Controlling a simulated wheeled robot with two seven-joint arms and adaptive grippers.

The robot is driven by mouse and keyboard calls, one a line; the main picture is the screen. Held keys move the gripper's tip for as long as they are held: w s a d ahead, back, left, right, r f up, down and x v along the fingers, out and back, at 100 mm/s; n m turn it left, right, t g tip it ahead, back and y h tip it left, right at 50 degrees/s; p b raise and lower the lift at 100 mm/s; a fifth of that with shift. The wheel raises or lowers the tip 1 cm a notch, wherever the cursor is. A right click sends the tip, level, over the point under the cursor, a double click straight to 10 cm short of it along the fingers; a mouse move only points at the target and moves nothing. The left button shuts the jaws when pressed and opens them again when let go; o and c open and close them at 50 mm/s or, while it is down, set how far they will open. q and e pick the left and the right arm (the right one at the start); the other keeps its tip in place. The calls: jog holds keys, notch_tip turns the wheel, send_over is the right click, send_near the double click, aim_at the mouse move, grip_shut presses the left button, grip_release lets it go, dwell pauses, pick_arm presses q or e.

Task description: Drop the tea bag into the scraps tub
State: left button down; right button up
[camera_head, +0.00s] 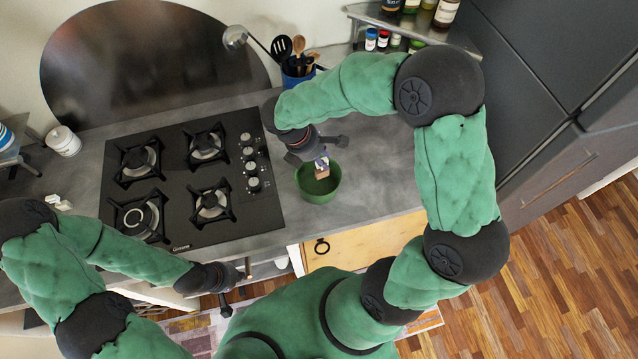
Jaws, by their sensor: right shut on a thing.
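My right gripper (321,158) is above the green tub (333,192) on the counter, pointing down. It is shut on the tea bag (322,172), a small brownish packet with a pale upper part. The tea bag shows against the inside of the tub, over its opening. From this view I cannot tell how far it is above the tub's bottom. My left gripper (242,289) is low at the counter's front edge, apart from the tub; its jaws are too small and dark to read.
A black gas hob (176,215) lies left of the tub. A blue utensil holder (297,77) stands behind, and a shelf with bottles and jars (382,38) is at the back right. The grey counter (385,180) right of the tub is clear.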

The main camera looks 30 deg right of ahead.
jog(key=shift+f+b, duration=1.2)
jog(key=shift+f, duration=0.55)
jog(key=o, duration=1)
jog(key=shift+r, duration=0.1)
jog(key=v, duration=1.2)
